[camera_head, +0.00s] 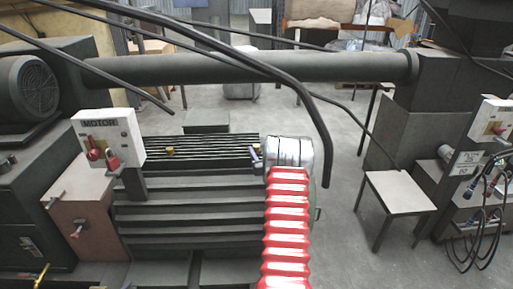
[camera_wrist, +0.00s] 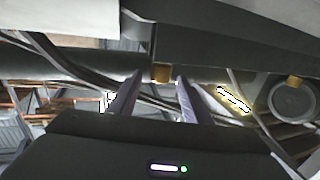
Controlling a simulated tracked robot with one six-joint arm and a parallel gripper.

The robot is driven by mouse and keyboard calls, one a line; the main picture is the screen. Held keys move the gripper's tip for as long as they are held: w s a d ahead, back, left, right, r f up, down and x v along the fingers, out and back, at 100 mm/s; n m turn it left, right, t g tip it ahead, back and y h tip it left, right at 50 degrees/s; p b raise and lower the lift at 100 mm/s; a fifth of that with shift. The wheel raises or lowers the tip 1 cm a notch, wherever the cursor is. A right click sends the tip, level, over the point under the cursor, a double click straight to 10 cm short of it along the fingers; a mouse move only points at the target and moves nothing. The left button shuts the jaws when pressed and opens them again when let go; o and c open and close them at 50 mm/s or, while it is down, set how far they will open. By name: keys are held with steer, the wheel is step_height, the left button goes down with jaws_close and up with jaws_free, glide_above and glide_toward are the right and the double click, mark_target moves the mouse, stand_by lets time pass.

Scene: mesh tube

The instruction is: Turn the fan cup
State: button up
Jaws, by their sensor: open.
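My gripper (camera_wrist: 160,78) is open in the wrist view, its two dark fingers pointing away with a gap between them. In the head view my gripper (camera_head: 256,157) is mostly hidden by my red and silver arm, beside the top of the finned dark motor housing (camera_head: 185,215). A small brass piece (camera_head: 170,151) sits on that housing, left of the gripper. No part is plainly marked as the fan cup; a round fan grille (camera_head: 36,88) is at far left.
A white MOTOR switch box (camera_head: 108,138) with red handles stands left of the housing. A thick horizontal pipe (camera_head: 250,68) and black cables cross above it. A small table (camera_head: 397,192) stands right, with clear floor between. A round part (camera_wrist: 292,100) shows at right in the wrist view.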

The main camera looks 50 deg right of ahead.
mark_target(257, 148)
steer(key=shift+x, duration=1.75)
steer(key=shift+c, duration=0.6)
steer(key=c, duration=0.9)
